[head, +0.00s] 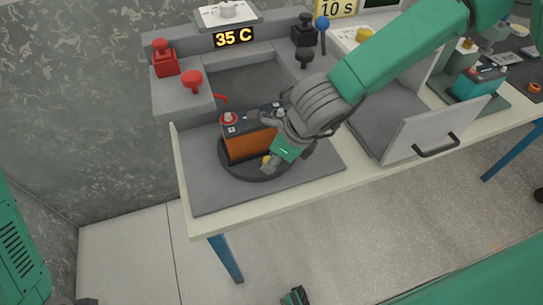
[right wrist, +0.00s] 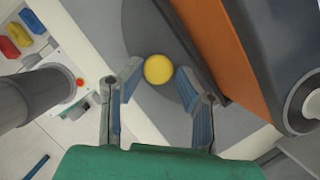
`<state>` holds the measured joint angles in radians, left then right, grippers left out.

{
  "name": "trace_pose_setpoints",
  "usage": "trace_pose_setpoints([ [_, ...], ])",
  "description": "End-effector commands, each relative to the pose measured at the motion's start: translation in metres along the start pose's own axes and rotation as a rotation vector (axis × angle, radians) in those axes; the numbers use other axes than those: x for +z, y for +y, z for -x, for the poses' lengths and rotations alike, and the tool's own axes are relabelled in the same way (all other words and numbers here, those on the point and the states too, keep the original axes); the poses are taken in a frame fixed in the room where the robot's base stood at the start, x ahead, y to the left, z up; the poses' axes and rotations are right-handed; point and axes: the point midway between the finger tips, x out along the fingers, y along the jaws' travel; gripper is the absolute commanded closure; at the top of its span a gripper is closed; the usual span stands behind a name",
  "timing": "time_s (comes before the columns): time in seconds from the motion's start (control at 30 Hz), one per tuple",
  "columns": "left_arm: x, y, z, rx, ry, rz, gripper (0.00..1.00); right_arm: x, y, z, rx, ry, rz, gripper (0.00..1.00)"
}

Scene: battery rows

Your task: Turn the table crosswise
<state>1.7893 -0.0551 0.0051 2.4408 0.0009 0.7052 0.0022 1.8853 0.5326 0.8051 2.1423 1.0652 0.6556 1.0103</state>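The table is a dark round turntable (head: 232,168) on a grey plate, with a yellow knob (head: 267,161) near its front edge. An orange battery (head: 245,146) with a black top and a red terminal stands upright on it. My right gripper (head: 270,163) is at the knob and hides part of the battery's right side. In the right wrist view the fingers (right wrist: 160,78) are open on either side of the yellow knob (right wrist: 158,69), with gaps visible. A dark green-and-black piece at the bottom edge seems to be my left gripper (head: 295,297); its fingers cannot be made out.
Red clamps (head: 165,58) and black clamps (head: 304,30) stand behind the turntable near a 35 C display (head: 233,37). A grey door with a black handle (head: 437,145) stands right. A teal battery (head: 478,82) is farther right. The grey plate (head: 210,193) is clear in front.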

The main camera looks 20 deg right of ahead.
Motion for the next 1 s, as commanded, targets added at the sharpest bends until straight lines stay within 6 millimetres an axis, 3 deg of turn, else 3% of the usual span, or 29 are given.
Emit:
trace_pose_setpoints([
  [0.3,0.000,0.000,0.001,0.000,0.000,0.001,1.00,0.009,0.000,-0.001,-0.015,0.002,0.006,1.00],
  [1.0,-0.001,0.000,0.015,0.000,0.000,0.001,1.00,0.007,-0.007,0.003,0.006,-0.008,0.058,1.00],
])
